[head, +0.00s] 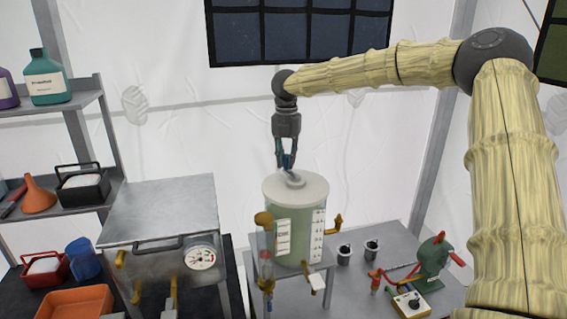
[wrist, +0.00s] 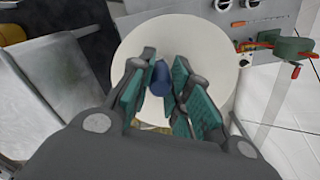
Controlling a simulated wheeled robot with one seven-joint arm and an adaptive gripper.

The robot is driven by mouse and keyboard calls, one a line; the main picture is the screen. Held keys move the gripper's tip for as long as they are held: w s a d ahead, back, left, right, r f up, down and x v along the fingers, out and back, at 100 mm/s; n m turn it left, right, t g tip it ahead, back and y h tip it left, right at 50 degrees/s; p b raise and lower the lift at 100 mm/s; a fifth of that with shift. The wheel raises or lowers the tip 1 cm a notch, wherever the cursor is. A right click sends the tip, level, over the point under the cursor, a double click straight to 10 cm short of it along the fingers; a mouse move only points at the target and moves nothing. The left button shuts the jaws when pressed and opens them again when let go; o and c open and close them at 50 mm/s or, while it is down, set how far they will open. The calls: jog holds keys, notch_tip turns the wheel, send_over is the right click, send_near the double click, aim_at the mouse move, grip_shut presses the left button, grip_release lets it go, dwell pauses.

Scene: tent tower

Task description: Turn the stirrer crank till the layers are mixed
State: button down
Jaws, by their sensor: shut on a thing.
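The stirrer vessel (head: 297,235) is a pale green, see-through cylinder with a white lid (head: 314,190) and printed scales on its wall. It stands upright on a small metal stand. Its crank has a blue handle knob (wrist: 161,78), which shows over the lid in the wrist view. My gripper (head: 286,162) points down over the lid and is shut on this knob; its teal finger pads (wrist: 160,90) lie either side of it. The crank's lower part is mostly hidden by the gripper. The contents look an even pale green, but separate layers cannot be made out.
A metal box with a dial (head: 201,257) stands left of the vessel. Two small dark cups (head: 358,250), a green hand-cranked device (head: 432,256) and a yellow control box (head: 411,303) are on the bench at right. Shelves (head: 70,206) with bottles and a funnel stand far left.

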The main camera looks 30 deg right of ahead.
jog(key=d+m+b, duration=0.1)
jog(key=m, duration=0.1)
jog(key=shift+d+f+m, duration=0.15)
jog(key=shift+m, duration=0.25)
jog(key=shift+s+d+m+b, duration=0.15)
jog(key=shift+d+m+b, duration=0.15)
jog(key=shift+m, duration=0.5)
jog(key=shift+s+d+m+b, duration=0.2)
jog(key=shift+d+m, duration=0.15)
jog(key=shift+m, duration=0.45)
jog(key=c, duration=1.3)
grip_release()
jog(key=shift+w+d, duration=0.1)
jog(key=shift+r, duration=0.2)
notch_tip(320, 180, up, 12)
jog(key=shift+f, duration=0.15)
